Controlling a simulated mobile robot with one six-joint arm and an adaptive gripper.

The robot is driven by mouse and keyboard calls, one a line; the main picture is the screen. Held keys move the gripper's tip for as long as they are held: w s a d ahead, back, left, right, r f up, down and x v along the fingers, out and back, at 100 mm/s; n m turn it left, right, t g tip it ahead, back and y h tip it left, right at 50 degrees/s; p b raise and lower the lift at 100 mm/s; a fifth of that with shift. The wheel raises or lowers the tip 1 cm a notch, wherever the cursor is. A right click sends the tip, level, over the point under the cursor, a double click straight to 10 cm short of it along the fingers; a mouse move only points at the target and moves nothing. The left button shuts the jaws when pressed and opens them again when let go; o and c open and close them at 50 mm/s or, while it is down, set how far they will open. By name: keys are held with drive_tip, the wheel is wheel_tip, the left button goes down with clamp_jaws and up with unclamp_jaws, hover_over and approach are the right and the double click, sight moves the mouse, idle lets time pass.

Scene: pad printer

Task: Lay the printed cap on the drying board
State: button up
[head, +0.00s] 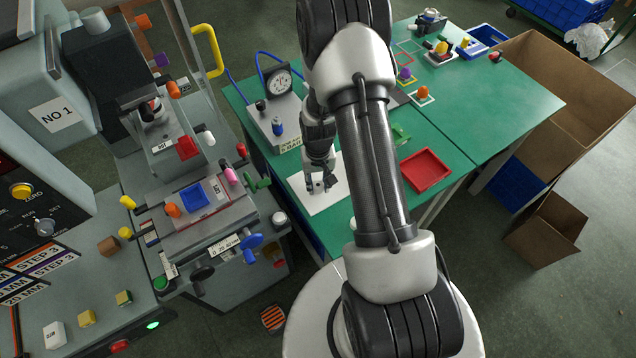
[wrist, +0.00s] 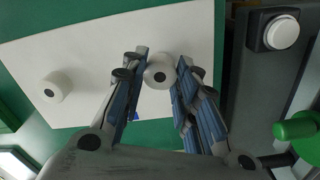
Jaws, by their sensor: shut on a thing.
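The white drying board (head: 316,204) lies on the green table in the head view. It fills much of the upper wrist view (wrist: 110,35). My gripper (head: 320,186) is low over the board, pointing down. A second white cap with a dark dot (wrist: 56,86) stands on the board, to the left and apart from the held one.
The pad printer (head: 190,190) stands left of the table, with a green knob (wrist: 298,127) and a white button (wrist: 285,32) close to the board. A gauge box (head: 276,115) stands behind the board. A red tray (head: 426,170) lies to the right. Bare board separates the caps.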

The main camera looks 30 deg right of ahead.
drive_tip(key=o, duration=0.7)
drive_tip(key=shift+f, duration=0.15)
wheel_tip(320, 180, up, 12)
drive_tip(key=p, duration=0.4)
wheel_tip(320, 180, up, 11)
drive_tip(key=n+t, duration=0.1)
hover_over(318, 185)
drive_tip(key=a, duration=0.3)
drive_tip(key=s+a+r+n+t, duration=0.1)
drive_tip(key=s+a+r, duration=0.15)
drive_tip(key=r, duration=0.35)
drive_tip(key=s+a+r, duration=0.2)
drive_tip(key=s+r, duration=0.1)
drive_tip(key=r, duration=0.2)
drive_tip(key=shift+s+a+r+n+t, duration=0.4)
drive_tip(key=shift+s+a+r, duration=0.75)
drive_tip(key=shift+s, duration=1.2)
drive_tip(key=shift+s+a+r+n+t, duration=0.35)
drive_tip(key=shift+s+a+r+t, duration=0.15)
drive_tip(key=shift+s+r, duration=1.5)
drive_tip(key=shift+s+a+r+n+t, duration=0.4)
drive_tip(key=shift+s+a+r, duration=0.55)
drive_tip(key=shift+s, duration=1.75)
